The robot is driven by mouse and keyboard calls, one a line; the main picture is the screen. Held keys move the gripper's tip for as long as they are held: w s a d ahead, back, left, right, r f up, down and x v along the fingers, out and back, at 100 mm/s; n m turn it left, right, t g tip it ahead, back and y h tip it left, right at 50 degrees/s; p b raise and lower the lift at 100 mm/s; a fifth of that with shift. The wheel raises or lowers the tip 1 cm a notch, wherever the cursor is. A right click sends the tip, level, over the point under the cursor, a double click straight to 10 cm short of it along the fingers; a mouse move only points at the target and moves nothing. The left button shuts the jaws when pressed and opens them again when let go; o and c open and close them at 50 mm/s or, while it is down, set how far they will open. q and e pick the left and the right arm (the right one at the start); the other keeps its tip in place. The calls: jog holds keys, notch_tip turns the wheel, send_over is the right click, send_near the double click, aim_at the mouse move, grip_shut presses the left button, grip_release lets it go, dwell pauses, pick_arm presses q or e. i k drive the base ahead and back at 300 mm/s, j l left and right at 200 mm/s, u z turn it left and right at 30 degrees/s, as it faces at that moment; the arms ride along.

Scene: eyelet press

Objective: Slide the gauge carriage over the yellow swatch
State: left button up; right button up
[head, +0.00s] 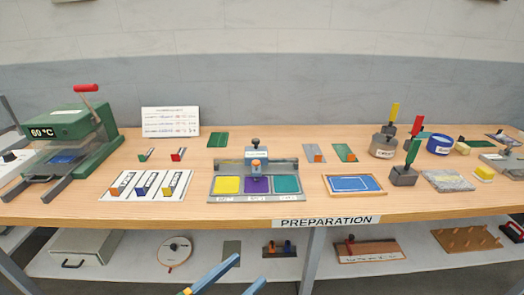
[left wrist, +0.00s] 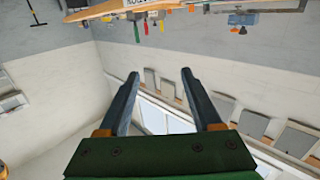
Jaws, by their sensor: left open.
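The gauge carriage (head: 256,166) is a blue-grey block with a dark knob on top. It sits on a grey rail behind a row of three swatches, at the middle, purple swatch (head: 257,186). The yellow swatch (head: 227,186) is to its left and uncovered, and the teal swatch (head: 286,185) is to its right. My left gripper (head: 250,269) is at the bottom edge of the head view, in front of the table and well short of the carriage. It also shows in the left wrist view (left wrist: 160,73), open and empty. My right gripper is not in view.
A green press (head: 68,125) stands at the far left. A card with tools (head: 149,185) lies left of the gauge and a blue-topped tray (head: 354,185) lies right of it. Stamps and pots stand further right. The table's front edge with a PREPARATION sign (head: 325,222) is near my gripper.

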aim_at(260, 153)
jog(key=i, duration=1.5)
